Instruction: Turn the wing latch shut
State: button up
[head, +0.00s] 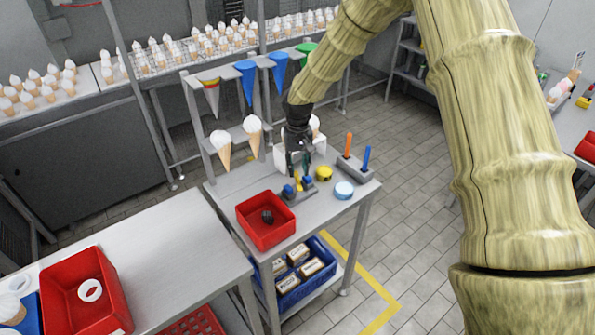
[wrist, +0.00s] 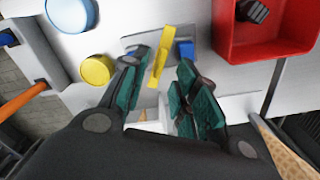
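The wing latch has a narrow yellow wing (wrist: 159,58) on a grey base plate (wrist: 131,42). In the wrist view the wing runs nearly up and down, tilted slightly. A blue block (wrist: 186,49) is on the plate to its right. In the head view the wing (head: 298,183) shows between two blue blocks (head: 288,191), partly covered by my gripper. My gripper (wrist: 165,68) is open, its green-padded fingers on either side of the wing in the wrist view. It points down over the latch (head: 298,168); I cannot tell whether it touches the wing.
A red bin (head: 266,230) with a dark item stands left of the latch. A yellow round piece (head: 323,173), a light-blue disc (head: 344,190) and a holder with orange and blue sticks (head: 353,165) are to the right. Cones hang from a rack (head: 254,128) behind.

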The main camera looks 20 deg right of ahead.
aim_at(298, 177)
jog(key=shift+s+f+p, duration=0.25)
jog(key=shift+f+p, duration=0.05)
jog(key=shift+f, duration=0.35)
jog(key=shift+w+f+p, duration=0.1)
jog(key=shift+f+p, duration=0.2)
jog(key=shift+f, duration=0.8)
jog(key=shift+a, duration=0.1)
grip_shut()
